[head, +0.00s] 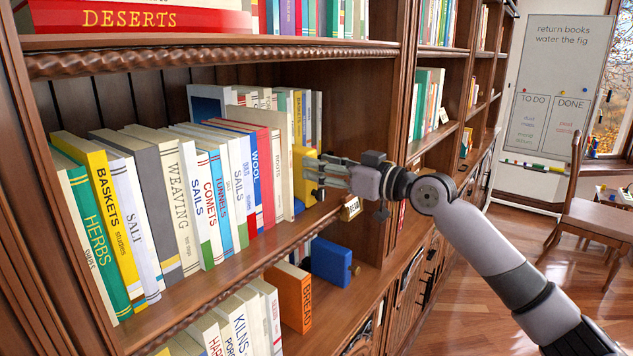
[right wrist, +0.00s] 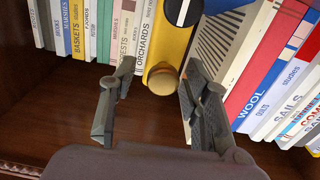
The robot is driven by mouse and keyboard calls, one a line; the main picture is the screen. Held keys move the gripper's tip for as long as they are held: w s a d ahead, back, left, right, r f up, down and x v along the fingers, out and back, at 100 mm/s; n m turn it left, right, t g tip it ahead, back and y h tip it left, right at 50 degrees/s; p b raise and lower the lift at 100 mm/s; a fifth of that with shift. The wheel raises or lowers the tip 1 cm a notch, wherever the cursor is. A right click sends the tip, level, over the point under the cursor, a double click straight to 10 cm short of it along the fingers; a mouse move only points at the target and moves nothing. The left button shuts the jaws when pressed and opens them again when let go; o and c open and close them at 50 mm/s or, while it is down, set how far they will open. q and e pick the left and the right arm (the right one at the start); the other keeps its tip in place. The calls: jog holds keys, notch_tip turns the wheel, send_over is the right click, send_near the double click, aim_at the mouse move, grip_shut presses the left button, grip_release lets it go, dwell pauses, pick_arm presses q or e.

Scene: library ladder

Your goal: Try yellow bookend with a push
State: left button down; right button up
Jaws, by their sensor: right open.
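The yellow bookend (head: 303,178) stands upright at the right end of a book row on the middle shelf. It also shows in the right wrist view (right wrist: 171,38), with a round tan knob (right wrist: 163,80) on its near end. My right gripper (head: 322,174) is at the bookend, its fingers partly covering it in the head view. In the right wrist view the right gripper (right wrist: 158,72) is open, one finger on each side of the knob. Whether a finger touches it I cannot tell. My left gripper is not in view.
Books such as Weaving (head: 177,200) fill the middle shelf (head: 235,275) left of the bookend. A blue bookend (head: 331,262) and an orange book (head: 291,298) stand on the shelf below. An upright (head: 392,130) rises close behind my right gripper. A chair (head: 590,215) stands far right.

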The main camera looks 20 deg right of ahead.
jog(key=shift+f, duration=0.1)
jog(key=shift+s+d, duration=0.1)
jog(key=shift+s, duration=0.1)
jog(key=b+v, duration=0.3)
jog(key=v, duration=0.4)
jog(key=shift+s+d+b, duration=0.15)
jog(key=shift+s+b, duration=0.1)
jog(key=shift+b, duration=0.05)
